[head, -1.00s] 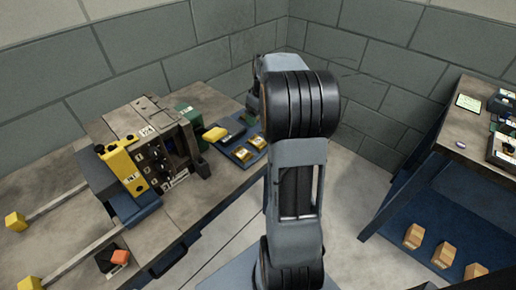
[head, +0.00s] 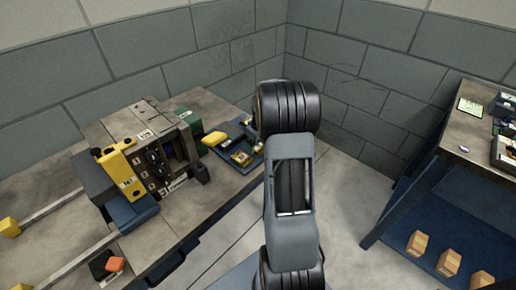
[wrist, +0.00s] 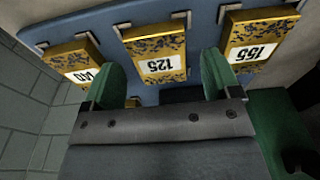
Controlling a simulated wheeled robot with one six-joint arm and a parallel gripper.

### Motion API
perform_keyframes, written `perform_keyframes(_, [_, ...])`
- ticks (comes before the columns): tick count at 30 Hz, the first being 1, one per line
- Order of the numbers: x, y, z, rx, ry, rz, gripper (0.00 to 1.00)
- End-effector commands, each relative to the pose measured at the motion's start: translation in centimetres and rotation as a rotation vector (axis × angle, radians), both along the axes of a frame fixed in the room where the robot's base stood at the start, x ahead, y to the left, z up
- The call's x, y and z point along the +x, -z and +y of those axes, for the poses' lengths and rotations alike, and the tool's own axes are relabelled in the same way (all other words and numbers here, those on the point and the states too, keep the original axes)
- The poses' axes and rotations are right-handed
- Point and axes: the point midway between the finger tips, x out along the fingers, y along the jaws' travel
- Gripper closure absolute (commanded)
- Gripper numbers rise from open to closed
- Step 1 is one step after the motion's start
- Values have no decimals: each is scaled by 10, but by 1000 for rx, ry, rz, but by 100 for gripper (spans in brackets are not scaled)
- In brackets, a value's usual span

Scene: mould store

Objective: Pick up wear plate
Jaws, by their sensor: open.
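Three gold wear plates with dark mottling and white number labels sit in metal clips on a blue rack (wrist: 200,18) in the wrist view. The middle plate (wrist: 155,48) reads 125 upside down. The right plate (wrist: 262,32) reads 155. The left plate (wrist: 72,58) has its label partly hidden by a finger. My gripper (wrist: 161,64) is open, its two green fingers apart on either side of the lower part of the 125 plate. I cannot tell whether they touch it. In the head view, a gold plate (head: 241,158) shows on the rack, and my arm hides the gripper.
A machine with a yellow block (head: 122,168) stands left of the rack on the workbench (head: 215,200). A green part (head: 190,120) and a yellow handle-like piece (head: 214,138) are close to the rack. A shelf unit with several boxes (head: 448,262) stands right.

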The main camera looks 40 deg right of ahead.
Motion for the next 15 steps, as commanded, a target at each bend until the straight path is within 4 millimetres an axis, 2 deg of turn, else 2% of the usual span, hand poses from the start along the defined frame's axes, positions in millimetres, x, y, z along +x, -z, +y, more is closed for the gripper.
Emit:
perform_keyframes(3, [1, 9, 1, 1, -1, 1, 17])
perform_keyframes(11, [1, 10, 1, 0, -1, 0, 17])
perform_keyframes(15, [1, 10, 1, 0, 0, 0, 29])
